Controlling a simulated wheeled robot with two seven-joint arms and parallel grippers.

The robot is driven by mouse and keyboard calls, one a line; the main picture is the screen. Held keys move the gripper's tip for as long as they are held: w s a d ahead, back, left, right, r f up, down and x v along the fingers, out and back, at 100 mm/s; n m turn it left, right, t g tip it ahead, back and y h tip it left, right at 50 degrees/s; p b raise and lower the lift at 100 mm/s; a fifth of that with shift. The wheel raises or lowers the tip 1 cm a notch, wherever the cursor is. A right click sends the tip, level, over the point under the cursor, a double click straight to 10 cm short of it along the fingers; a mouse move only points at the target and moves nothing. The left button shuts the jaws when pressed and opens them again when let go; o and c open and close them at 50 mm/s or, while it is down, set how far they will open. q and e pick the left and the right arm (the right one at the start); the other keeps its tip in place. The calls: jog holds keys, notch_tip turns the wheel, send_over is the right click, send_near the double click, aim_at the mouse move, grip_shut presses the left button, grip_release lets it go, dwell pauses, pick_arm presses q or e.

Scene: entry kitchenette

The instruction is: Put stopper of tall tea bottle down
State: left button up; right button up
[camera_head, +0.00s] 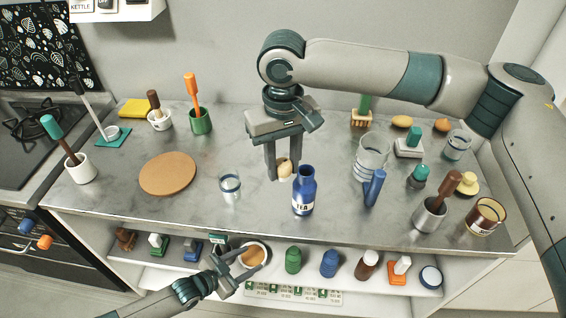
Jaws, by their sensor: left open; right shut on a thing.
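The tall tea bottle (303,193) is blue with a white "TEA" label and stands upright on the grey counter. Its neck is open, with no stopper in it. My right gripper (283,170) points down just left of and behind the bottle's neck in the picture. It is shut on a small cream stopper (285,171), which is apart from the bottle. Whether the stopper touches the counter is hard to tell. My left gripper (243,262) is open and empty, low at the counter's front, by the shelf.
A round cork mat (168,173) and a glass (230,186) are on the counter to the left. A large glass (371,157) and a blue object (375,187) stand to the right. A shelf below holds a green jar (293,260) and a blue jar (329,263). Counter between mat and glass is clear.

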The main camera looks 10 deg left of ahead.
pick_arm(q)
jog(key=s+a+f+n+g+y, duration=0.25)
jog(key=s+a+f, duration=0.35)
jog(key=f, duration=0.4)
jog(key=s+a+f+n+g+y, duration=0.1)
jog(key=s+a+f+n+y, duration=0.15)
jog(key=s+f, duration=0.7)
jog(key=s+f+g+y, duration=0.1)
jog(key=s+f, duration=0.2)
jog(key=s, duration=0.6)
jog(key=s+f+n+g, duration=0.1)
jog(key=s+f, duration=0.3)
jog(key=s, duration=0.6)
jog(key=s+f+n+g+y, duration=0.1)
jog(key=s+f+g, duration=0.2)
jog(key=s, duration=0.6)
jog(key=shift+s+a+f+y, duration=0.15)
jog(key=shift+s+f+y, duration=0.15)
jog(key=shift+f, duration=0.1)
jog(key=shift+w, duration=0.1)
pick_arm(e)
jog(key=s+d+m, duration=0.1)
jog(key=d+m, duration=0.2)
jog(key=d, duration=1)
jog(key=s+d+r+m, duration=0.1)
jog(key=d+m, duration=0.2)
jog(key=d, duration=1)
jog(key=shift+s+r, duration=0.15)
jog(key=shift+s, duration=0.25)
